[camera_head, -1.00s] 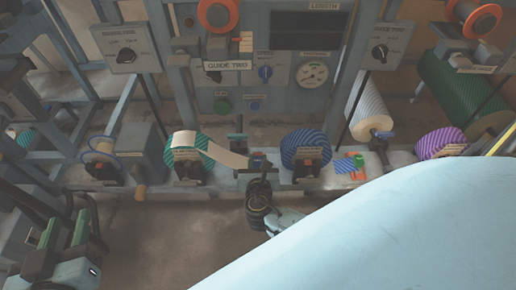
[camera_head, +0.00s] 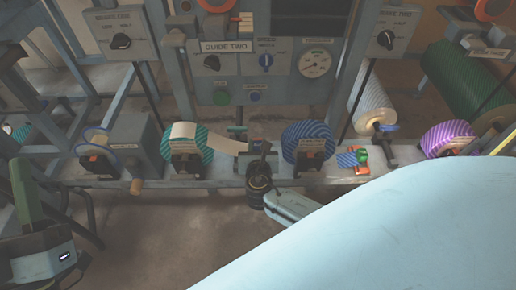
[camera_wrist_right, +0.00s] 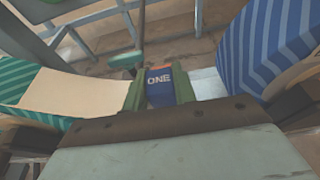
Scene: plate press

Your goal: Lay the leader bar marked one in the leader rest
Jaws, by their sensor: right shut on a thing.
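The leader bar marked ONE (camera_wrist_right: 159,85) is blue with an orange end. It sits between the green fingertips of my right gripper (camera_wrist_right: 159,92), which is shut on it. A cream strip (camera_wrist_right: 75,92) from the teal striped roll (camera_wrist_right: 30,75) reaches close to the bar. In the head view my right gripper (camera_head: 260,155) is at the bench ledge, between the teal roll (camera_head: 186,143) and the blue striped roll (camera_head: 308,143). I cannot pick out the leader rest for sure. My left gripper (camera_head: 25,205) is at the lower left, away from the rolls; its second finger is not clear.
A purple roll (camera_head: 447,138) is farther right. A control panel (camera_head: 265,75) stands behind the ledge. My pale blue arm covers the lower right. The floor before the ledge is bare.

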